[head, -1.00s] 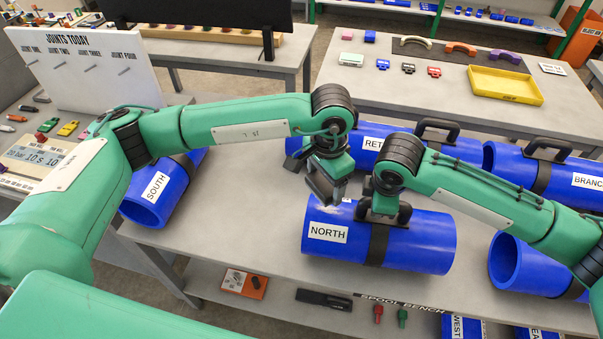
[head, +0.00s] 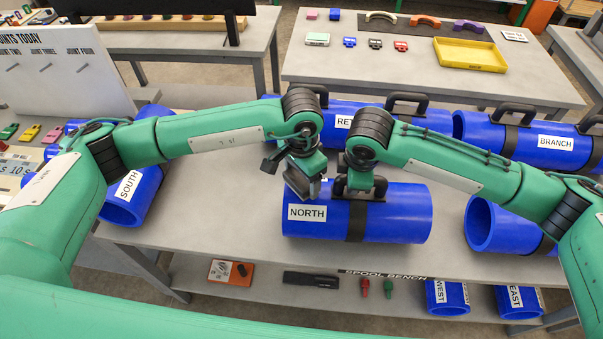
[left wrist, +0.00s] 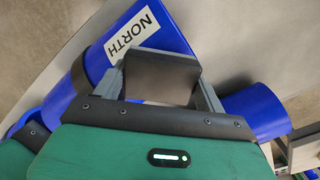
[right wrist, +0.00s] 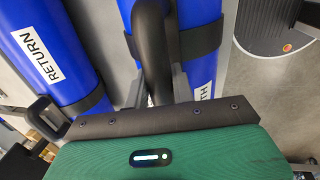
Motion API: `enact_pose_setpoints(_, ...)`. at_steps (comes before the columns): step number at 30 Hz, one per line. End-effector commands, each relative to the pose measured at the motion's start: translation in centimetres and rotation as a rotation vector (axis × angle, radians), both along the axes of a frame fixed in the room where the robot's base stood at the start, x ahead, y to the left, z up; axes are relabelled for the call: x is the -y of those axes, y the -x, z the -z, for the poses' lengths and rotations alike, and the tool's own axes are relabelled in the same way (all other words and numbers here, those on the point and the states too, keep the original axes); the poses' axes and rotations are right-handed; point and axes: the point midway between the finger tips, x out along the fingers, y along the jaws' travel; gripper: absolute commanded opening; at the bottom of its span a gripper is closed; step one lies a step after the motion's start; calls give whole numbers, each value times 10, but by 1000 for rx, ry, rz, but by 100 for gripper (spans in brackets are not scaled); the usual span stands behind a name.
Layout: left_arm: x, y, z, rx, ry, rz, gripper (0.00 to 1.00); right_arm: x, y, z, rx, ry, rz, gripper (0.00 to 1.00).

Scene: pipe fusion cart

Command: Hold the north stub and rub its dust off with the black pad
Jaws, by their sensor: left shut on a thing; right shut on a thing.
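The blue north stub (head: 395,215) lies on the bench, with its NORTH label facing front and a black band and handle (right wrist: 152,45) on it. My right gripper (head: 360,187) is shut on this handle, as the right wrist view shows. My left gripper (head: 303,190) is at the stub's left end, above the label. It is shut on the dark pad (left wrist: 160,80), which is between its fingers in the left wrist view. The pad is close to the stub's top; I cannot tell whether they touch. I make out no clear dust now; the gripper covers part of that top.
The south stub (head: 125,205) lies to the left. The return stub (head: 435,118) and branch stub (head: 520,140) lie behind, and another blue stub (head: 485,225) is close on the right. Bare bench (head: 225,205) lies between south and north. A back table holds a yellow tray (head: 470,55).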

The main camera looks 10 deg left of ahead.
Motion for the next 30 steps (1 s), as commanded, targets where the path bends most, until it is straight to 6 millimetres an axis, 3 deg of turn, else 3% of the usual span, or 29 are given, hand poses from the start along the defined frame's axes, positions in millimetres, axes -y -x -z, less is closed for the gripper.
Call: enact_pose_setpoints(30,0,0,13,0,0,0,54,1,3,6,-12,6,-1,0)
